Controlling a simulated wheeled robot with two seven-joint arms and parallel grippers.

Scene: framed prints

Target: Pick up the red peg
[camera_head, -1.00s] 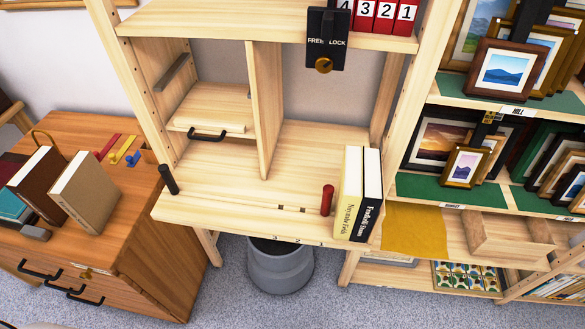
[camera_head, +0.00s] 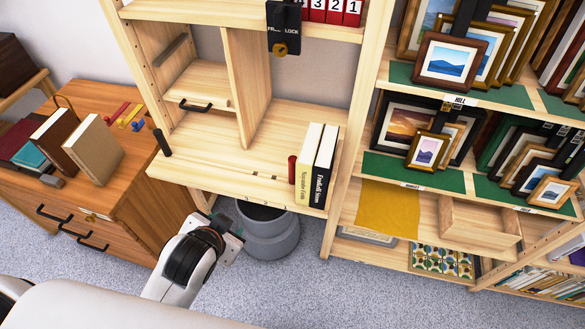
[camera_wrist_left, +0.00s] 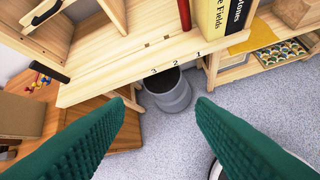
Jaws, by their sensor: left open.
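The red peg (camera_head: 292,169) stands upright on the desk board of the light wood shelf unit, just left of two upright books. In the left wrist view the red peg (camera_wrist_left: 184,14) shows at the top edge, partly cut off. My left gripper (camera_head: 232,243) is in front of and below the board, apart from the peg. Its two green fingers are spread wide and empty in the left wrist view (camera_wrist_left: 160,104). My right gripper is not in view.
Two books (camera_head: 317,165) stand close right of the red peg. The board (camera_head: 220,175) has a clear stretch left of it, with small slots. A grey bin (camera_head: 268,232) stands on the floor below. A brown cabinet (camera_head: 150,215) is at left, framed prints at right.

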